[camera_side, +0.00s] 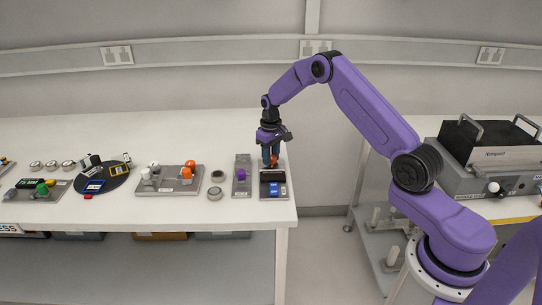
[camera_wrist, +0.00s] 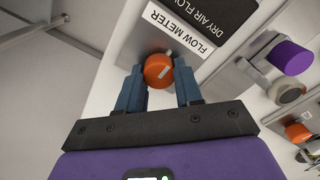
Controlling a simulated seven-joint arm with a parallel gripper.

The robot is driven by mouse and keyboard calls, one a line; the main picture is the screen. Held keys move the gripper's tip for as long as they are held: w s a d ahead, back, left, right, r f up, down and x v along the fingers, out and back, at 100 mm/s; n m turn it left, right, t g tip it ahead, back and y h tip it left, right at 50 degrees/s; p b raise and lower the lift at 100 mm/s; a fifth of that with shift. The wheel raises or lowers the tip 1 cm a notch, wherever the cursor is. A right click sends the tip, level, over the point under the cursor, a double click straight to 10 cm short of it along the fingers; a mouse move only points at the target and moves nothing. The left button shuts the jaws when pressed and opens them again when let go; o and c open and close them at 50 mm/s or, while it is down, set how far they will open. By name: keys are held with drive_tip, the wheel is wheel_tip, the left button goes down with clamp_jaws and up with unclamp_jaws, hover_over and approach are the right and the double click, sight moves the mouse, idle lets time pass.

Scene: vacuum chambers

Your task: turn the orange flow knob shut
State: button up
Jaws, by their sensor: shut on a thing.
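The orange flow knob (camera_wrist: 158,71) sits on a grey plate (camera_wrist: 143,47) beside a "FLOW METER" label (camera_wrist: 183,38) in the wrist view. A pale mark slants across its face. My gripper (camera_wrist: 159,85) has one blue finger on each side of the knob and is shut on it. In the side view my gripper (camera_side: 271,160) points down at the flow meter unit (camera_side: 272,190) near the table's right end. There the fingers hide most of the knob, and only a bit of orange shows.
A plate with a purple knob (camera_side: 241,174) stands just left of the flow meter. Further left are round grey pieces (camera_side: 215,193), a plate with orange and white knobs (camera_side: 170,181), and a dark round tray (camera_side: 101,182). The table's right edge is close.

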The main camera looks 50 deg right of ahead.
idle(0.4)
drive_tip(key=o, duration=1)
drive_tip(key=shift+o, duration=0.2)
wheel_tip(320, 180, up, 18)
drive_tip(key=shift+f, duration=0.25)
